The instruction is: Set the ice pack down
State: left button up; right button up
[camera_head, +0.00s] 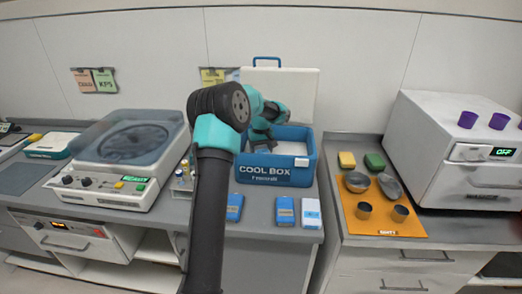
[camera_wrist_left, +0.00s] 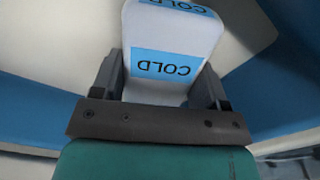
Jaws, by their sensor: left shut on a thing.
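My left gripper (camera_head: 262,145) reaches down into the open blue cool box (camera_head: 262,178) on the counter. In the left wrist view, the gripper (camera_wrist_left: 163,88) is shut on a white ice pack (camera_wrist_left: 188,30) with blue COLD labels. The pack sits between the two dark fingers. Blue walls and a pale surface lie around it in that view. In the head view the held pack is hidden by my arm and the box, and I cannot tell whether it touches the box floor. My right gripper is not in view.
Blue packs (camera_head: 284,211) and a white-and-blue pack (camera_head: 311,213) lie on the counter before the box. The raised white lid (camera_head: 292,92) stands behind it. A centrifuge-like machine (camera_head: 128,160) is at left; an orange mat (camera_head: 385,222) with small cups is at right.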

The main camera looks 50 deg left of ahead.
aim_at(261, 149)
pick_arm(q)
jog(key=o, duration=1)
jog(key=shift+f, duration=0.1)
notch_tip(261, 149, up, 12)
jog(key=shift+r, duration=0.2)
